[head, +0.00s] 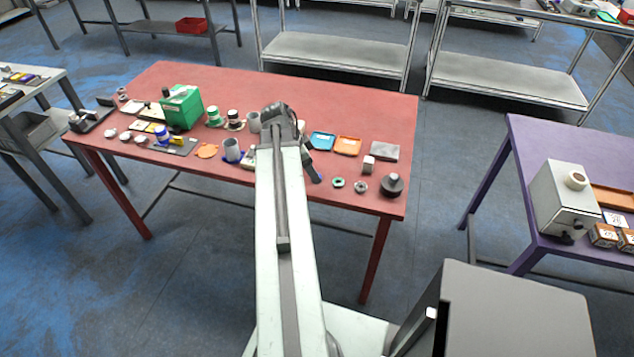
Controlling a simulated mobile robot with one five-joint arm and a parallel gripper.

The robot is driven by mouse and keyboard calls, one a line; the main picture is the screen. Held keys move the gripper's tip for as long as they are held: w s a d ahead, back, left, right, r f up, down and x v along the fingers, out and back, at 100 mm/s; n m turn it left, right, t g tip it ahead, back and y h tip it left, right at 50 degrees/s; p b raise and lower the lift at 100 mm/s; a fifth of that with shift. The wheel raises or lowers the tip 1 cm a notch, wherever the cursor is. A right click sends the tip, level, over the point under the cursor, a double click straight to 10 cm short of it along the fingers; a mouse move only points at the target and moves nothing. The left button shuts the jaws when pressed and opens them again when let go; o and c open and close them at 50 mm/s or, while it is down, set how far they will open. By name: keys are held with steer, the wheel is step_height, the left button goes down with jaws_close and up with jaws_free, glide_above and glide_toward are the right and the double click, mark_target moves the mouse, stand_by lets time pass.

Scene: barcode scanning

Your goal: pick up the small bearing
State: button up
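Two small ring-shaped parts lie near the front right edge of the red table (240,85). One is a ring with a green middle (338,182); the other is a grey ring (361,187) just to its right. Either could be the small bearing; they are too small to tell for sure. My gripper (313,174) is at the end of my outstretched arm, over the table, to the left of both rings and apart from them. Its fingers are dark and partly hidden by my arm, so its opening is unclear.
Blue (322,141) and orange (347,146) trays lie behind. A green box (182,107) and several cups and discs fill the left. A purple table (520,165) stands right.

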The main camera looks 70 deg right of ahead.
steer(key=b+x, duration=0.2)
steer(key=x, duration=0.1)
steer(key=shift+f, duration=0.25)
steer(key=shift+r, duration=0.2)
jaws_close()
step_height(320, 180, up, 10)
steer(key=p, duration=1)
steer(key=shift+p, duration=0.3)
